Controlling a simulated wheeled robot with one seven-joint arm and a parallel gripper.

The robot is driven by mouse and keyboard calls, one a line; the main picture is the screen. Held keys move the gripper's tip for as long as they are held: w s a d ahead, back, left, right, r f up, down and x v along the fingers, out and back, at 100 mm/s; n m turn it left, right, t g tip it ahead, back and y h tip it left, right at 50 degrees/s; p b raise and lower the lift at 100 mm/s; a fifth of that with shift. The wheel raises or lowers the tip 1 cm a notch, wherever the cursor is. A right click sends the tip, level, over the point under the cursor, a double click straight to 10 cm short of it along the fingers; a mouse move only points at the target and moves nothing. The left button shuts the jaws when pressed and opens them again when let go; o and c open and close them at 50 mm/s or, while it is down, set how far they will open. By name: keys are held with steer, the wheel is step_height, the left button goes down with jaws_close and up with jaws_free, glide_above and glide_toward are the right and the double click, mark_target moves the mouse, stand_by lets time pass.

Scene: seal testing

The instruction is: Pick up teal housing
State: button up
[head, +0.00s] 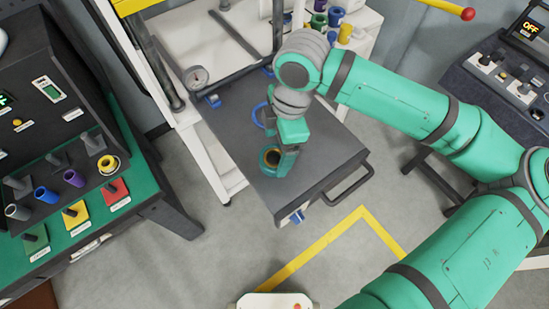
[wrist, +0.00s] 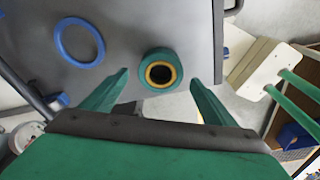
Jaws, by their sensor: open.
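The teal housing (wrist: 160,71) is a short cylinder with a yellow ring around a dark bore. It stands upright on the grey press table (wrist: 182,20). It also shows in the head view (head: 270,157), partly behind my gripper (head: 283,165). In the wrist view my gripper (wrist: 160,82) is open and empty. Its two green fingers point toward the housing, one on each side of it in the picture. I cannot tell how far above the table the fingertips are.
A blue ring (wrist: 79,42) lies on the table beside the housing. A pressure gauge (head: 196,77) stands at the table's back left. At left, a green-topped bench (head: 135,190) holds several coloured cylinders. Rear shelves hold more cylinders. The floor in front is clear.

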steer(key=shift+s+a+f, duration=0.1)
steer(key=shift+a+f, duration=0.05)
steer(key=shift+f, duration=1.05)
steer(key=shift+a+f, duration=0.1)
steer(key=shift+f, duration=1.05)
steer(key=shift+c, duration=0.6)
steer(key=c, duration=1.2)
steer(key=shift+r, duration=0.1)
